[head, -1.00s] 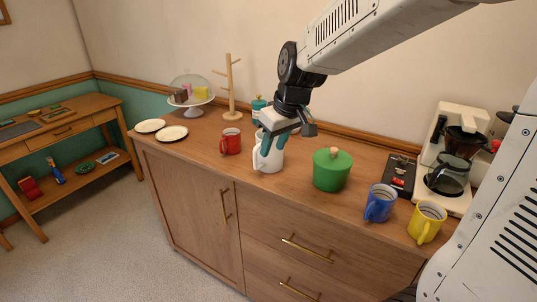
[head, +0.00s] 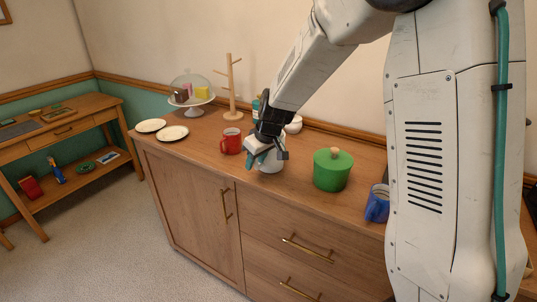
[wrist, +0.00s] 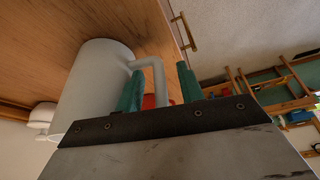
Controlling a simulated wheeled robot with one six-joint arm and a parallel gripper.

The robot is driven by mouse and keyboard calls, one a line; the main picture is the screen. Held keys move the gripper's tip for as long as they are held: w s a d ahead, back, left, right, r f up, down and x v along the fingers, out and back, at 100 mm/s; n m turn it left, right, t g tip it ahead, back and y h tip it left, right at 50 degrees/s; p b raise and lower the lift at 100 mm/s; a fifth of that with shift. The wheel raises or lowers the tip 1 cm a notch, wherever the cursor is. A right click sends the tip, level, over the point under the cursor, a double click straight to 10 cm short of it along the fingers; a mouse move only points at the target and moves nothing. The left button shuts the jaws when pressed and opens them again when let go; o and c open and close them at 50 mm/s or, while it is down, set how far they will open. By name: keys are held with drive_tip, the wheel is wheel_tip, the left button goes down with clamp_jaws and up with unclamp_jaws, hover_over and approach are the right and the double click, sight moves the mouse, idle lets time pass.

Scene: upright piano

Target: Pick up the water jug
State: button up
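The water jug (head: 271,166) is plain white and stands upright on the wooden cabinet top, mostly hidden behind my gripper in the head view. In the wrist view the jug (wrist: 97,85) shows large on the left, with its angled handle (wrist: 158,78) pointing right. My gripper (head: 266,160) is down at the jug. In the wrist view the two teal fingers of my gripper (wrist: 160,88) stand apart, one on each side of the handle, with gaps visible. Whether a finger touches the jug I cannot tell.
A red mug (head: 231,141) stands close left of the jug, and a green lidded pot (head: 332,170) to its right. A blue mug (head: 377,204) is partly hidden by my arm. A wooden mug tree (head: 232,90) and domed cake stand (head: 191,95) stand behind left.

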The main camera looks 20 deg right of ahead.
drive_tip(key=shift+w+f, duration=0.1)
drive_tip(key=shift+f, duration=0.15)
clamp_jaws()
drive_tip(key=shift+r, duration=0.15)
